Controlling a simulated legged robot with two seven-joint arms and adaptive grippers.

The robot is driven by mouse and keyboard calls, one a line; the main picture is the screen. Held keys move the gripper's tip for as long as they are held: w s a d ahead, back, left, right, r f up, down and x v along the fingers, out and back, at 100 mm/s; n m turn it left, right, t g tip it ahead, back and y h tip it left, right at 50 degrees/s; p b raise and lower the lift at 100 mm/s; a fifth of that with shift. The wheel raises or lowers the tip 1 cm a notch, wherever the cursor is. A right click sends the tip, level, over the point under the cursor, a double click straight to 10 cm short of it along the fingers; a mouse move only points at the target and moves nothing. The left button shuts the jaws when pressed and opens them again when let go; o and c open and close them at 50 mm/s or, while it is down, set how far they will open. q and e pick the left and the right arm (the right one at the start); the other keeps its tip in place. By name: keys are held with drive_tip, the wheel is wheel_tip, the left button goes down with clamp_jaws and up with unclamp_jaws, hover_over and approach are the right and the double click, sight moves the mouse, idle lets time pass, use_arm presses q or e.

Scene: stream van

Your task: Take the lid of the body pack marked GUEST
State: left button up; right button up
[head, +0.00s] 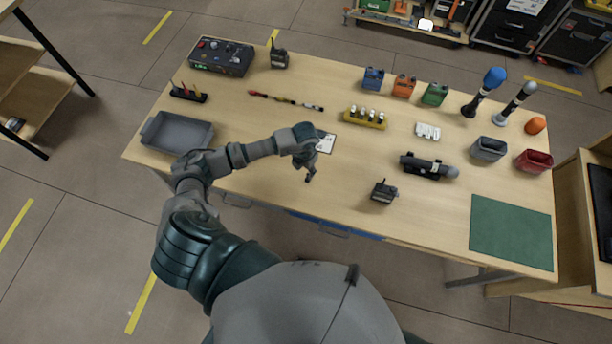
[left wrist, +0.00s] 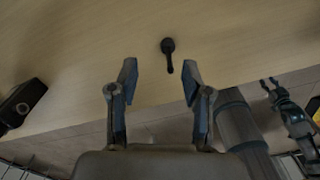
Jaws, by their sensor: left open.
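My left gripper (head: 308,176) hangs low over the front middle of the table, open and empty; its spread fingers show in the left wrist view (left wrist: 160,95). Beyond the fingertips there, a small black object with a round head and thin stem (left wrist: 168,52) lies on the table. At the table's back stand a blue (head: 373,79), an orange (head: 404,86) and a green box (head: 434,95). A black device (head: 384,191) stands to the right of the gripper, another (head: 279,60) at the back. No GUEST mark is readable, so I cannot tell which pack bears it.
A grey tray (head: 178,132) is at the left end of the table. A white card (head: 325,143) lies beside my gripper. A dark cylinder (head: 428,167), a green mat (head: 512,232), and grey (head: 488,149) and red bins (head: 534,161) are to the right. The front edge is close.

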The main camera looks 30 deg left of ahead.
sight(307, 179)
use_arm(q)
drive_tip(key=shift+s+d+f, duration=0.1)
drive_tip(key=shift+d+f, duration=0.25)
drive_tip(key=shift+f, duration=0.15)
drive_tip(key=f, duration=0.1)
drive_tip(key=d+f+p, duration=0.1)
drive_tip(key=f, duration=0.1)
drive_tip(key=shift+f, duration=0.75)
drive_tip(key=shift+a, duration=0.35)
drive_tip(key=shift+c, duration=0.5)
drive_tip(key=shift+a+f, duration=0.1)
drive_tip(key=shift+a, duration=0.1)
drive_tip(key=c, duration=0.8)
drive_tip(key=shift+d, duration=0.15)
